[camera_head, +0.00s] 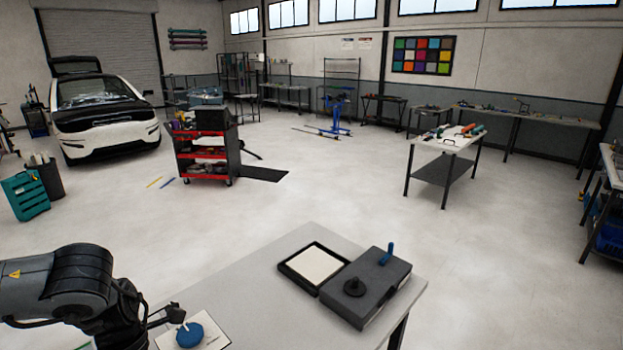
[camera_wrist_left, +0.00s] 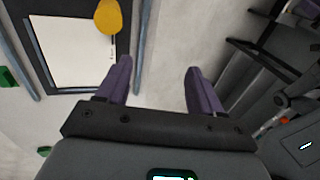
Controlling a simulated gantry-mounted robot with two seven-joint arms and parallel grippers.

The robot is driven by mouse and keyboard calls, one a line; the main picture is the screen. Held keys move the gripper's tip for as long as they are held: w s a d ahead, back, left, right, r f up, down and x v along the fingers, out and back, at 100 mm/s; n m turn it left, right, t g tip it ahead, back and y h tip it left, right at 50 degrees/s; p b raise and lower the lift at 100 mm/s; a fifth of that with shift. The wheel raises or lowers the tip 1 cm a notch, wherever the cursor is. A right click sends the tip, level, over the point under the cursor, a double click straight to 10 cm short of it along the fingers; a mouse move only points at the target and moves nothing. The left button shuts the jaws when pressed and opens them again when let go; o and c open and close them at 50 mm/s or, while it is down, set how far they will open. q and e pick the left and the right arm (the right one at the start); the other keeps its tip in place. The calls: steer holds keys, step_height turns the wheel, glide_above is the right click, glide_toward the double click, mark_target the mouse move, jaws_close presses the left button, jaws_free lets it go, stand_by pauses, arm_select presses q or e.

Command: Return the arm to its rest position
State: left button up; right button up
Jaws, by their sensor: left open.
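My left arm enters the camera_head view at the lower left, with its gripper (camera_head: 166,313) over the left end of the grey table (camera_head: 255,300). In the left wrist view, the two purple fingers of my left gripper (camera_wrist_left: 160,85) are spread apart with nothing between them. A round blue piece (camera_head: 189,334) lies on a white sheet (camera_head: 214,342) just below and right of the gripper in the camera_head view. The wrist view shows a yellow rounded piece (camera_wrist_left: 108,17) over a white panel in a dark frame (camera_wrist_left: 70,60). My right gripper is not in view.
A black-framed white pad (camera_head: 314,263) and a dark grey box (camera_head: 365,287) with a blue-handled tool (camera_head: 387,254) sit on the table's right part. Beyond the table, the floor is open. A red tool cart (camera_head: 208,155) and white car (camera_head: 103,118) stand farther back.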

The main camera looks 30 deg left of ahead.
arm_select(q)
steer(key=s+d+f+n+t+h+b, duration=0.1)
steer(key=s+d+f+n+h+b, duration=0.2)
steer(key=d+f+h, duration=0.9)
steer(key=w+d+f+n+t+y+b, duration=0.2)
steer(key=w+d+f+n+t+y, duration=0.15)
steer(key=d+f+n+t, duration=0.35)
steer(key=w+d+f+n+t+y+b, duration=0.25)
steer(key=w+d+n+t, duration=0.2)
steer(key=n, duration=0.55)
steer(key=s+a+f+n+g+y, duration=0.7)
steer(key=s+f+n+y, duration=0.15)
steer(key=n, duration=0.85)
step_height(320, 180, up, 28)
steer(key=s+p, duration=0.1)
steer(key=p, duration=2.7)
steer(key=shift+a+r+n, duration=0.25)
steer(key=shift+a+n, duration=0.05)
